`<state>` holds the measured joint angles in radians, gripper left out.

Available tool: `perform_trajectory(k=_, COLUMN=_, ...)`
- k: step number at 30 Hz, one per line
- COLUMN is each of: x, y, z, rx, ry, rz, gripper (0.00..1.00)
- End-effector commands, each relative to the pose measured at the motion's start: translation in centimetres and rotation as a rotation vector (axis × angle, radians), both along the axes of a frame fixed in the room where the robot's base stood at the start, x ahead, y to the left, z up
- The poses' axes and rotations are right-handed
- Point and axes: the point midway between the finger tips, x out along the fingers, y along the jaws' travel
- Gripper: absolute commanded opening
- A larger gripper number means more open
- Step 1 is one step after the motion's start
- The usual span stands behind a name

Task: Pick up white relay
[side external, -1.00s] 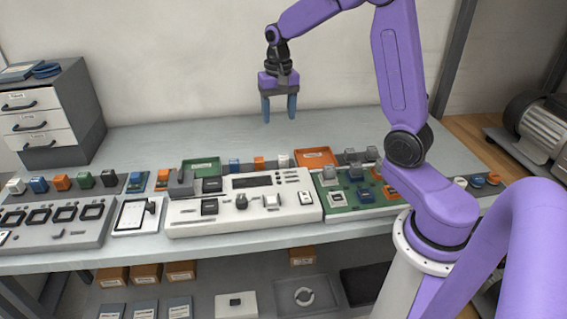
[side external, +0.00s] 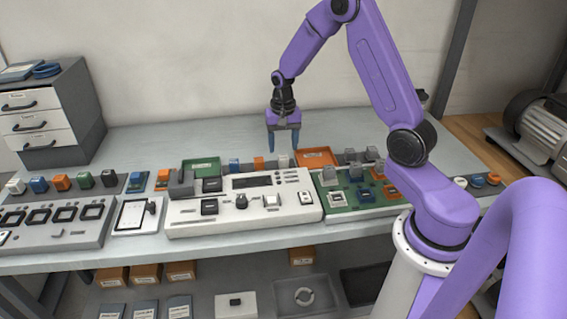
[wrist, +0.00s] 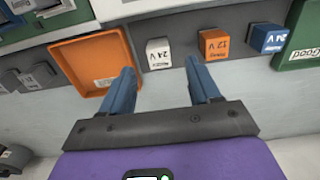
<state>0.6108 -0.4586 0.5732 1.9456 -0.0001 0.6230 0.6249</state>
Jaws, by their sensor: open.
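The white relay (side external: 283,161) is a small white cube standing in a row at the back of the bench, just left of the orange tray. In the wrist view the white relay (wrist: 158,52) is marked 24 V and sits just beyond the gap between my fingertips. My gripper (side external: 284,150) is open, empty and pointing down, close above and around the relay's position in the side view. In the wrist view my gripper (wrist: 160,72) has its two blue fingers either side of the relay's line, apart from it. Touching cannot be seen.
An orange relay (wrist: 214,43) and a blue relay (wrist: 268,38) stand beside the white one. The orange tray (wrist: 86,84) lies close on its other side. A green tray (side external: 201,163) and the white console (side external: 181,214) are nearby. The bench behind the row is clear.

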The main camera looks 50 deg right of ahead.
Motion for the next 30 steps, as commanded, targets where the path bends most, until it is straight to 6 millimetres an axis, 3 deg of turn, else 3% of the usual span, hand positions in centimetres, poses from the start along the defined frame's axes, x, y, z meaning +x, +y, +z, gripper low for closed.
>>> perform_trajectory(k=5, x=-0.1, y=0.0, z=-1.0, rx=0.0, ry=0.001, rz=-0.001, gripper=0.62)
perform_trajectory(k=15, x=-0.2, y=-0.1, z=-5.1, rx=0.001, ry=0.002, rz=-0.001, gripper=0.62)
perform_trajectory(k=25, x=-0.1, y=0.0, z=-5.8, rx=0.0, ry=-0.001, rz=0.0, gripper=0.62)
perform_trajectory(k=26, x=-0.1, y=0.0, z=-5.8, rx=0.0, ry=-0.001, rz=0.0, gripper=0.58)
perform_trajectory(k=30, x=-0.1, y=0.0, z=-5.8, rx=0.0, ry=-0.001, rz=0.0, gripper=0.13)
